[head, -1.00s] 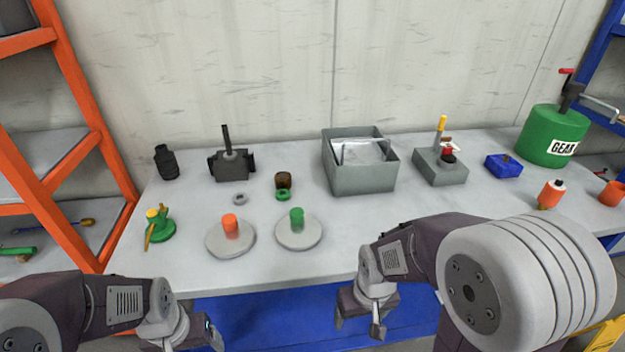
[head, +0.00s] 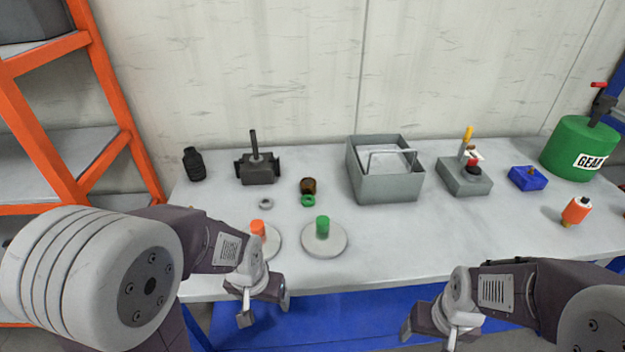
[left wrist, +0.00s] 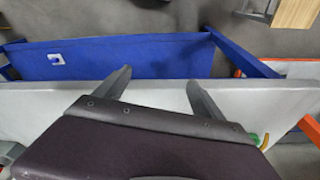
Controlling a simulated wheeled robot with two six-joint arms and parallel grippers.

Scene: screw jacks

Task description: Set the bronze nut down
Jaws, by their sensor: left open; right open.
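A small dark brown, bronze-like piece (head: 308,185) stands on the table behind a green ring (head: 308,201); I cannot tell for sure whether it is the bronze nut. A grey ring (head: 266,204) lies to its left. My left gripper (head: 265,306) is open and empty at the table's front edge, in front of the disc with the orange cylinder (head: 258,228). Its two spread fingers also show in the left wrist view (left wrist: 161,92), with nothing between them. My right gripper (head: 428,333) is open and empty, low in front of the table.
A disc with a green cylinder (head: 322,226) stands near the front. A grey open box (head: 388,188), a grey block with a red knob (head: 465,178), a blue block (head: 528,178) and a green drum (head: 578,148) stand farther right. The table's front middle is clear.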

